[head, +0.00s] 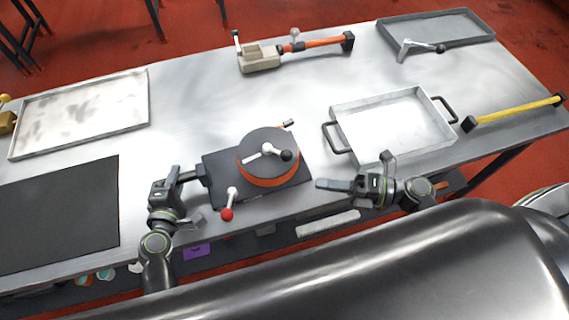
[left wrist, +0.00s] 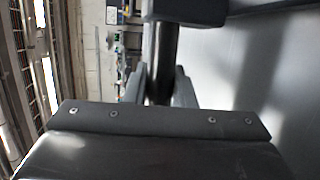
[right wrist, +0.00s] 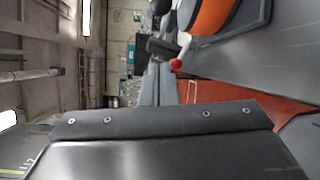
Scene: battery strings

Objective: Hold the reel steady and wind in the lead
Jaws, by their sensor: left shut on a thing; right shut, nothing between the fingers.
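The reel (head: 266,170) is an orange drum with a dark grey top, mounted on a dark base plate (head: 218,165). A pale crank with a black knob (head: 286,155) lies across its top. A short end of the lead (head: 287,124) shows behind the reel. My left gripper (head: 186,180) is shut on the dark handle at the base plate's left side; this handle (left wrist: 163,60) also stands between its fingers in the left wrist view. My right gripper (head: 322,184) is shut and empty, just right of the base plate and apart from the reel. The reel's orange side (right wrist: 210,15) shows in the right wrist view.
A red-knobbed lever (head: 227,213) stands at the base plate's front. A handled tray (head: 340,115) lies right of the reel, with a yellow bar (head: 515,112) beyond. A clamp (head: 260,60) and a grey tray (head: 440,20) are behind. A black mat (head: 60,215) lies left.

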